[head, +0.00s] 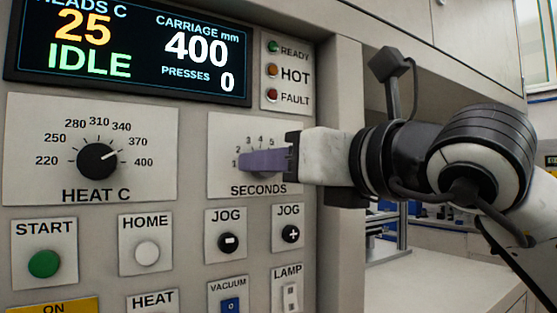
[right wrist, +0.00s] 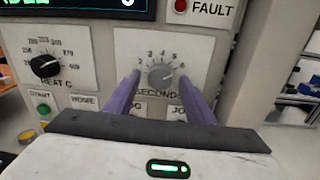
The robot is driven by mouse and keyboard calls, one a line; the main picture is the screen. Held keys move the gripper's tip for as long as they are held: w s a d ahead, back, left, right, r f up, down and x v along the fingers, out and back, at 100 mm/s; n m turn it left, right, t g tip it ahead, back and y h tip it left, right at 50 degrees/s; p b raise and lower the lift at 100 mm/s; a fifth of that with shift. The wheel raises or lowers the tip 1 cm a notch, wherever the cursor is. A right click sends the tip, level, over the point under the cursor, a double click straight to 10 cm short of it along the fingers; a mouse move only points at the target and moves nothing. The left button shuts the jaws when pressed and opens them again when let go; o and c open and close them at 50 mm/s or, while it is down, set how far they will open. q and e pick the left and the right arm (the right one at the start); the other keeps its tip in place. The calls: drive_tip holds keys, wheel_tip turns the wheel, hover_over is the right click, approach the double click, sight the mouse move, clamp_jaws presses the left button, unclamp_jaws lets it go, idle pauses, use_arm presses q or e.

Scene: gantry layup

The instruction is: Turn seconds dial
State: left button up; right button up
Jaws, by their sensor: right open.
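The seconds dial (right wrist: 161,76) is a grey knob on a light plate with numbers around it, above the word SECONDS. In the right wrist view it shows between the two purple fingers of my right gripper (right wrist: 158,90), which are apart, one on each side of it. Whether the fingers touch the knob I cannot tell. In the head view my right gripper (head: 243,161) reaches in from the right at the SECONDS plate (head: 225,130) and its purple finger hides most of the dial. My left gripper is not in view.
The HEAT C dial (head: 98,161) is left of the seconds plate. The display (head: 130,50) above reads IDLE, 25, 400 and presses 0. The START button (head: 44,263), HOME button (head: 147,254) and JOG buttons (head: 229,242) sit close below. An open bay lies right of the panel.

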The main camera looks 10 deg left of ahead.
drive_tip(key=c, duration=1)
drive_tip(key=shift+c, duration=0.2)
